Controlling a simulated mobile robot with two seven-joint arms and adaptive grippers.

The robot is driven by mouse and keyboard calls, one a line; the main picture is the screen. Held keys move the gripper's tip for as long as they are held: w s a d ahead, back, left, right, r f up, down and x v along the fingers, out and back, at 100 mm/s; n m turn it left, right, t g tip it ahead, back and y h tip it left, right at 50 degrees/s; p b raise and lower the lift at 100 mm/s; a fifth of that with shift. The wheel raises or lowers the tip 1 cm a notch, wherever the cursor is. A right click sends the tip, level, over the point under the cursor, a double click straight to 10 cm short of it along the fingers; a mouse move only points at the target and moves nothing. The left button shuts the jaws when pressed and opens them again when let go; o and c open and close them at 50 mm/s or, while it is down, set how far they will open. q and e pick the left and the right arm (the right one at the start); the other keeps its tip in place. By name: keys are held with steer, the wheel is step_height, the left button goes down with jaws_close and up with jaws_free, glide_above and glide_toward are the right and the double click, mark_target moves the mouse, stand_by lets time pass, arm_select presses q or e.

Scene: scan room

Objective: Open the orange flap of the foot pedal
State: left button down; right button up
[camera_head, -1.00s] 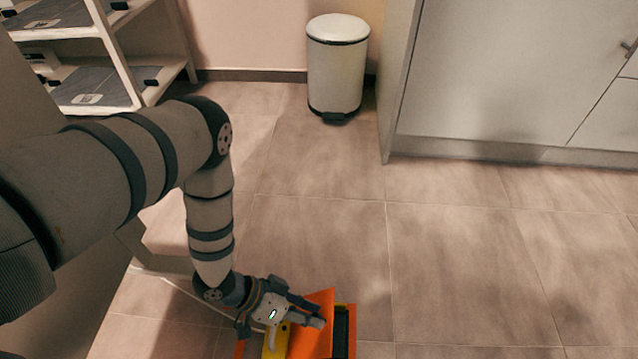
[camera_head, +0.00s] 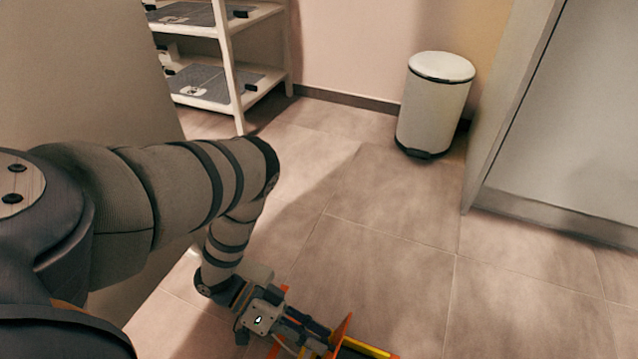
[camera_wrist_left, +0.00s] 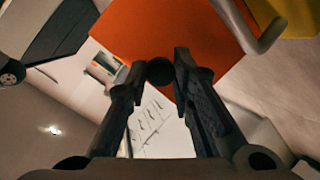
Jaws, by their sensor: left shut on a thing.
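The foot pedal (camera_head: 370,348) is on the floor at the bottom edge of the head view, yellow and orange, mostly cut off by the frame. Its orange flap (camera_head: 342,329) stands raised and tilted, seen nearly edge-on. In the left wrist view the flap (camera_wrist_left: 170,28) is a broad orange panel right at the fingertips. My left gripper (camera_head: 322,345) is at the flap, its fingers shut on it; in the wrist view the fingertips (camera_wrist_left: 158,68) are close together, with a dark round part between them. The exact contact is hard to see. My right gripper is not in view.
A white pedal bin (camera_head: 434,105) stands by the back wall. A white shelf unit (camera_head: 236,90) is at the upper left and a grey cabinet (camera_head: 560,130) at the right. The tiled floor (camera_head: 390,210) between them is clear.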

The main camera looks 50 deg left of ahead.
arm_select(q)
steer(key=shift+s+a+f, duration=0.25)
steer(key=shift+a+f, duration=0.1)
steer(key=shift+f, duration=0.05)
steer(key=c, duration=1.4)
jaws_free()
steer(key=shift+o, duration=0.2)
steer(key=shift+w+d, duration=0.1)
steer(key=v, duration=0.7)
steer(key=shift+r, duration=0.25)
